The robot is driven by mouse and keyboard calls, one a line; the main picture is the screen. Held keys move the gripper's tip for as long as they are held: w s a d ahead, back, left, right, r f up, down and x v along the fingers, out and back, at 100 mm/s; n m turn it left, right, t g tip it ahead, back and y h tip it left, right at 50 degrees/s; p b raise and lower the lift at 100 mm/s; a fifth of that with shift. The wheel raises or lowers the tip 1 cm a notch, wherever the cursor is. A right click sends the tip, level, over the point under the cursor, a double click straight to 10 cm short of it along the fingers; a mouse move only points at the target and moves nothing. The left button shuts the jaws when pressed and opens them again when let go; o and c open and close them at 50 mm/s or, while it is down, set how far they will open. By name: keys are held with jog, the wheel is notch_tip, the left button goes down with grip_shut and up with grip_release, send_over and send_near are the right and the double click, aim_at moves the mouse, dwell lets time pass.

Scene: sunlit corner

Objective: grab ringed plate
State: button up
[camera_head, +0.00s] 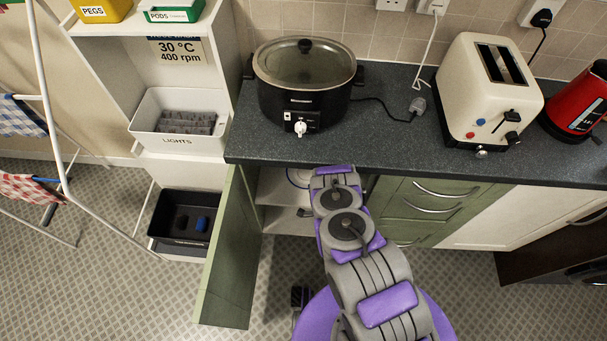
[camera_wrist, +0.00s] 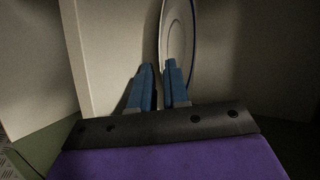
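The ringed plate (camera_wrist: 177,32) is white with a dark blue line near its rim. In the wrist view it stands on edge, seen at a steep slant, inside a dim cabinet. My gripper (camera_wrist: 158,68) has two blue fingers with a narrow gap between them; it looks open. The right finger overlaps the lower part of the plate in view, and I cannot tell whether it touches it. In the head view a part of the plate (camera_head: 297,177) shows in the open cabinet, left of my arm. My arm hides the fingers there.
The green cabinet door (camera_head: 228,255) stands open left of my arm. The dark worktop (camera_head: 390,135) overhangs the cabinet and carries a slow cooker (camera_head: 303,85), a toaster (camera_head: 487,90) and a red kettle (camera_head: 577,100). Pale panels (camera_wrist: 110,50) stand left of the plate.

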jog(key=shift+w+d+r, duration=0.1)
jog(key=shift+w+d, duration=0.05)
jog(key=shift+d, duration=0.9)
jog(key=shift+c, duration=0.3)
jog(key=shift+d, duration=0.15)
jog(key=shift+c, duration=0.6)
grip_shut()
jog(key=shift+a, duration=0.95)
jog(key=shift+d, duration=0.6)
